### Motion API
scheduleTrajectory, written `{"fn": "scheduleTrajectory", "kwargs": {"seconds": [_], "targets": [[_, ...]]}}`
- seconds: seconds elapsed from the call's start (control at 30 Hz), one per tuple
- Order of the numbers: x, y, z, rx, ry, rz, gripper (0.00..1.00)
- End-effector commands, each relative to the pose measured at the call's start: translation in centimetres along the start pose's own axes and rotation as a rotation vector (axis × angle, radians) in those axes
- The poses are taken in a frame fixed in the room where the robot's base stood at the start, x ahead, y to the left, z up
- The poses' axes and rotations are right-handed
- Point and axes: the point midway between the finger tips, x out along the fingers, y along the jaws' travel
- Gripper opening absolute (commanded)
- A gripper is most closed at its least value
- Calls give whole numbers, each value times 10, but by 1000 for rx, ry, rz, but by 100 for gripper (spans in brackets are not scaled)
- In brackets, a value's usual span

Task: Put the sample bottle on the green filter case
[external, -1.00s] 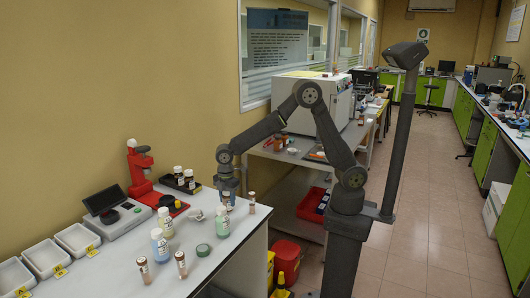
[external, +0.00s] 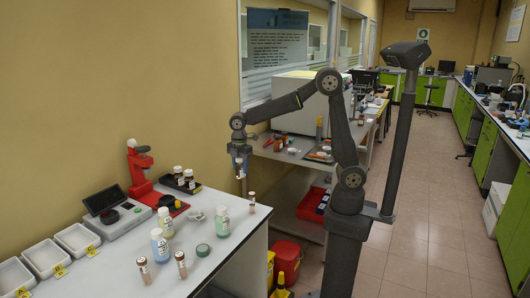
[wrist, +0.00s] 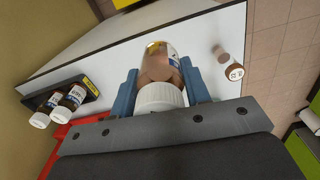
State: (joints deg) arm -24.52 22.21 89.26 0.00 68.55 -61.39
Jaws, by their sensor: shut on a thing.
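My gripper (external: 240,165) is raised above the far end of the white bench in the external view. In the wrist view its blue fingers (wrist: 160,75) are shut on the sample bottle (wrist: 160,95), a brown bottle with a white ribbed cap and a label. The cap points toward the camera. In the external view the held bottle is small and partly hidden by the fingers. The green filter case (external: 202,250), a low round green piece, lies on the bench, lower and to the left of my gripper. Nothing is seen on top of it.
A brown vial (external: 252,203) stands by the bench edge; two more vials (external: 181,265) stand in front. A black rack (external: 194,187) holds bottles beside a red stand (external: 139,168).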

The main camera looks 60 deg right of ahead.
Motion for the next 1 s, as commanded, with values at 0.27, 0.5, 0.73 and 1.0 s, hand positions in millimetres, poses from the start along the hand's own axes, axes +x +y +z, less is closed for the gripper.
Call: {"fn": "scheduleTrajectory", "kwargs": {"seconds": [0.27, 0.5, 0.73, 1.0], "targets": [[-7, 5, -68, -21, 1, 1, 18], [-14, -14, -191, -46, 1, 0, 18], [-17, -62, -298, -63, 1, 1, 18], [-17, -108, -361, -72, 1, 1, 18]]}}
